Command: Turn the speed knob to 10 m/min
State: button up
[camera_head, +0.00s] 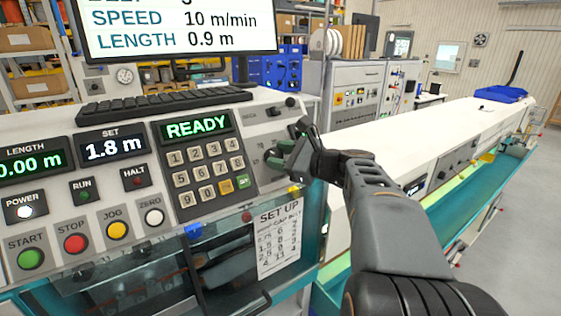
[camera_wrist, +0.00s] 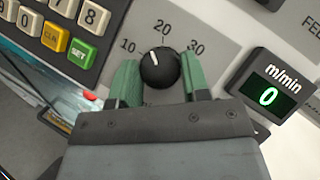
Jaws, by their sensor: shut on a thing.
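The speed knob (camera_wrist: 160,69) is round and black with a white pointer line. In the wrist view its pointer leans up and left, between the marks 10 and 20. My gripper (camera_wrist: 155,82) has its green fingers on either side of the knob and is shut on it. The m/min display (camera_wrist: 268,95) to the right of the knob reads 0. In the head view my gripper (camera_head: 280,155) is at the right end of the sloped control panel (camera_head: 265,125) and hides the knob. The monitor (camera_head: 180,28) shows SPEED 10 m/min and LENGTH 0.9 m.
A keypad (camera_head: 205,172) with a READY display lies left of my gripper. The SET display (camera_head: 112,143) reads 1.8 m. A black keyboard (camera_head: 165,103) lies along the panel's top. A long white machine bed (camera_head: 440,130) runs off to the right.

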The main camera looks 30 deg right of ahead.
jog(key=n+g+y, duration=0.1)
jog(key=n+g, duration=0.1)
jog(key=n, duration=0.2)
jog(key=shift+g, duration=0.3)
jog(key=shift+w+r+n+g+y, duration=0.15)
jog(key=shift+n+g+y, duration=0.15)
jog(key=shift+n+g, duration=1.4)
jog(key=shift+d+n+t, duration=0.1)
jog(key=shift+n+t, duration=0.2)
jog(key=shift+n, duration=0.4)
jog(key=o, duration=0.9)
jog(key=b+v, duration=0.1)
jog(key=v, duration=1.3)
jog(key=shift+r, duration=0.1)
